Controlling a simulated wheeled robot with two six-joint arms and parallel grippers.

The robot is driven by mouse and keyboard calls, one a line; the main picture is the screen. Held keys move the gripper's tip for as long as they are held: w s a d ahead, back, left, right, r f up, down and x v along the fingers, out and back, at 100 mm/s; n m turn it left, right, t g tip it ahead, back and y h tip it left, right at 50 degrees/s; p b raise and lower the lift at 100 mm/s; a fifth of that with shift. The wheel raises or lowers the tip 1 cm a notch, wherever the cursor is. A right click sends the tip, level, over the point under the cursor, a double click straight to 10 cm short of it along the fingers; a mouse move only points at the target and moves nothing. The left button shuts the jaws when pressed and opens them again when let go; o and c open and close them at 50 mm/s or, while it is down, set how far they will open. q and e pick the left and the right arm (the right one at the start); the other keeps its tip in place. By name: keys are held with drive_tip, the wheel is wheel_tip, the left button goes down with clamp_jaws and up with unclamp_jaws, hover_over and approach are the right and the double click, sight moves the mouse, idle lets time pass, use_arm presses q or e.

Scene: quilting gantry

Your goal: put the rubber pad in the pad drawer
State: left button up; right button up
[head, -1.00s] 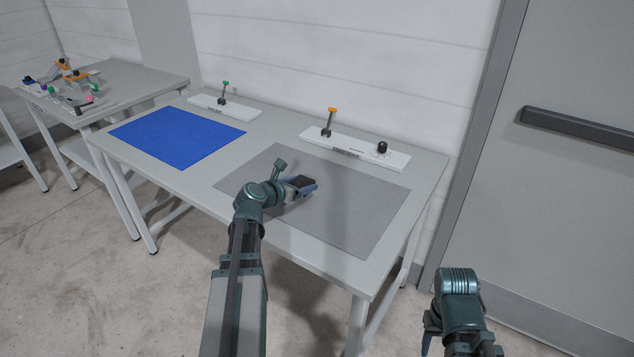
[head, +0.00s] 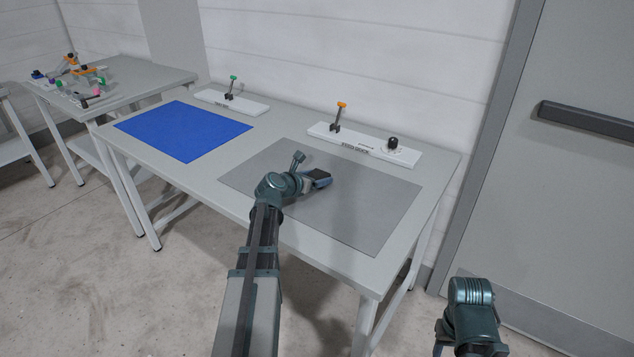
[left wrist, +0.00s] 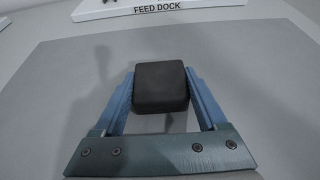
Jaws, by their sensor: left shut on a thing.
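The rubber pad, a dark block (left wrist: 161,86), sits between the two blue fingers of my left gripper (left wrist: 163,95) in the left wrist view. In the head view my left gripper (head: 318,182) is over the grey mat (head: 380,205), shut on the dark pad (head: 318,174). Its height above the mat is hard to tell. My right arm shows at the lower right, away from the table, but its fingers are mostly hidden or cut off, so its jaw state is unclear. I see no pad drawer in these views.
A white board marked FEED DOCK (head: 362,145), with an orange-topped lever (head: 340,108) and black knob (head: 392,143), lies behind the mat. A side table (head: 140,78) holds several tools. A door stands right.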

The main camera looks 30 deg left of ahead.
use_arm(q)
drive_tip(key=shift+f, duration=0.1)
drive_tip(key=o, duration=1.5)
